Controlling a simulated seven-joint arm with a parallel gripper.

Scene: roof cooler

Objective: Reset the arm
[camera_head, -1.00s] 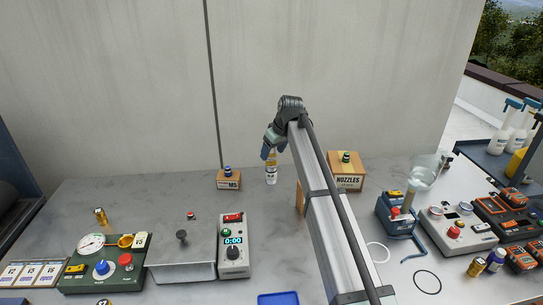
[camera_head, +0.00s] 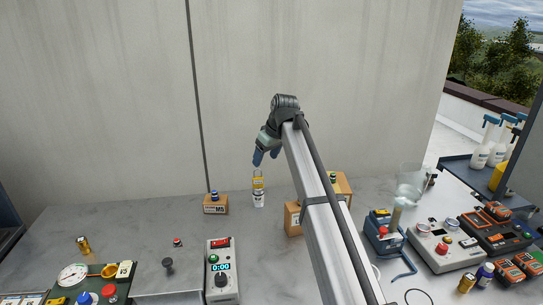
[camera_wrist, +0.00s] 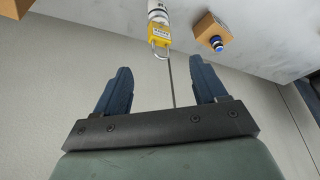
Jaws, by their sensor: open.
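My gripper (camera_head: 267,158) is open and empty, raised above the back of the grey worktop (camera_head: 130,225) in front of the wall. In the wrist view the two blue fingers (camera_wrist: 161,90) stand wide apart with nothing between them. A small bottle (camera_head: 258,190) with a yellow upper part stands on the worktop just below the gripper. In the wrist view it shows beyond the fingertips as a white body with a yellow padlock-like piece and metal loop (camera_wrist: 158,35). The gripper is apart from it.
A box marked M5 (camera_head: 216,205) with a blue-topped item stands left of the bottle. Other boxes (camera_head: 292,218) are partly behind my arm. Several devices and a clear beaker (camera_head: 410,183) crowd the right. The air around my gripper is clear.

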